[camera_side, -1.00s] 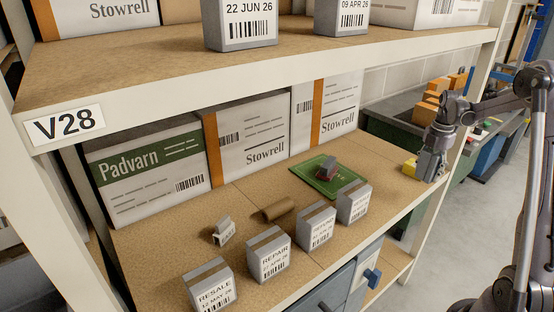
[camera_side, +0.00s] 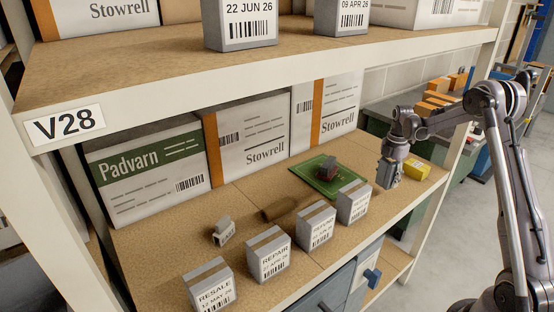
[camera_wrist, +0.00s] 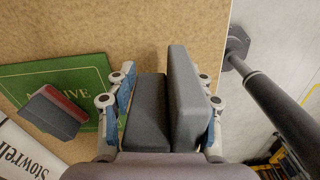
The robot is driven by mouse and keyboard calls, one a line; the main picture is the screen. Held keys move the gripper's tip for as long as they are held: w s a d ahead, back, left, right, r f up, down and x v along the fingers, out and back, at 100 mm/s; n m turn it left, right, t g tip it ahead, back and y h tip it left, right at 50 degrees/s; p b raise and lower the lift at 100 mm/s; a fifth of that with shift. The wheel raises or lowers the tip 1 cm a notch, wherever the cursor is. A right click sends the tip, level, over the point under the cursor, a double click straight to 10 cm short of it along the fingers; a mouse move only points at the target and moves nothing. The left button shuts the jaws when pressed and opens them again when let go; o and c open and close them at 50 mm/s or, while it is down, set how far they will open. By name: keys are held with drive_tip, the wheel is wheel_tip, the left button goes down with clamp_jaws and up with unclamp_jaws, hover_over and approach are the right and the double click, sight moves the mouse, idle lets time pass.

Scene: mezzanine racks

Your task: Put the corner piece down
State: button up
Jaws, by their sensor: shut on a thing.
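My gripper (camera_wrist: 165,75) is shut on a dark grey corner piece (camera_wrist: 187,95) made of two thick slabs, which sits between its blue-padded fingers in the wrist view. In the side view my gripper (camera_side: 389,184) is over the right part of the lower shelf, right of the green mat (camera_side: 303,172); the piece is hard to tell from the fingers there. The mat also shows at left in the wrist view (camera_wrist: 85,72), with letters ending in "IVE". A grey and red block (camera_side: 327,169) lies on it. The gap under the held piece is unclear.
Several labelled grey blocks stand along the front edge, one nearest the mat (camera_side: 353,203). A brown roll (camera_side: 280,211) and a small grey tag holder (camera_side: 223,232) lie left. A yellow box (camera_side: 416,170) is behind my gripper. Cartons (camera_side: 252,137) line the back; an upper shelf hangs overhead.

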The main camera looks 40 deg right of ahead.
sight(383, 193)
drive_tip(key=shift+f, duration=1.8)
drive_tip(key=shift+f, duration=0.2)
drive_tip(key=o, duration=0.8)
drive_tip(key=shift+c, duration=0.2)
